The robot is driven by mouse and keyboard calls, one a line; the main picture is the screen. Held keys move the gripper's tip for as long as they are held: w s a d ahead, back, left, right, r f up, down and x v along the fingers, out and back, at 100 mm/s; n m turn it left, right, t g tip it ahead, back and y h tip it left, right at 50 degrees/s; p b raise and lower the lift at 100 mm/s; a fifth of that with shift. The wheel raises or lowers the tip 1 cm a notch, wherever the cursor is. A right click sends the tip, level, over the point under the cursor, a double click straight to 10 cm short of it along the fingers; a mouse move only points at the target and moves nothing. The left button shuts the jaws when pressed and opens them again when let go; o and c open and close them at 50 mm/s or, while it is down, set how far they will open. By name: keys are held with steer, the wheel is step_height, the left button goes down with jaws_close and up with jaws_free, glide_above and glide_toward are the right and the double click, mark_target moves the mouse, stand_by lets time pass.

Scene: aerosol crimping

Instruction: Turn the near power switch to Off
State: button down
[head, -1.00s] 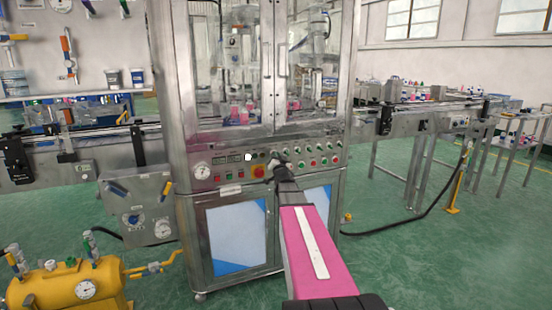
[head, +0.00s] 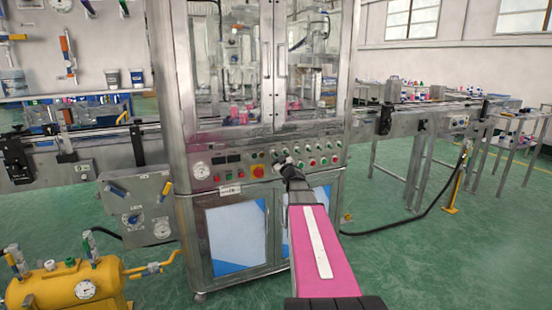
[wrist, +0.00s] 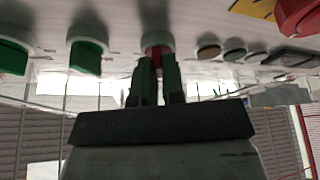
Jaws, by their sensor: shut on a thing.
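The control panel (head: 228,176) runs across the front of the steel machine, with rows of small knobs and buttons. My gripper (head: 284,164) is at the middle of this panel, just right of the red emergency stop. In the wrist view my gripper (wrist: 154,66) has both fingers on a red knob (wrist: 152,50) set in a pale ring. The fingers are shut on its sides and hide part of it. Two green knobs (wrist: 86,57) sit to its left in that view. The knob's exact turn and any label are hidden or too small to read.
The red emergency stop (wrist: 300,15) on its yellow plate is at the upper right of the wrist view. Several small round buttons (wrist: 233,46) lie between it and my gripper. Closed glass doors (head: 230,70) stand above the panel, and blue-white cabinet doors (head: 238,235) below.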

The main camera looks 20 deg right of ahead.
steer(key=shift+n+g+y, duration=0.3)
steer(key=shift+n+y, duration=0.1)
steer(key=shift+n, duration=0.4)
steer(key=c, duration=1.2)
jaws_free()
steer(key=v, duration=1.1)
steer(key=shift+w, duration=0.1)
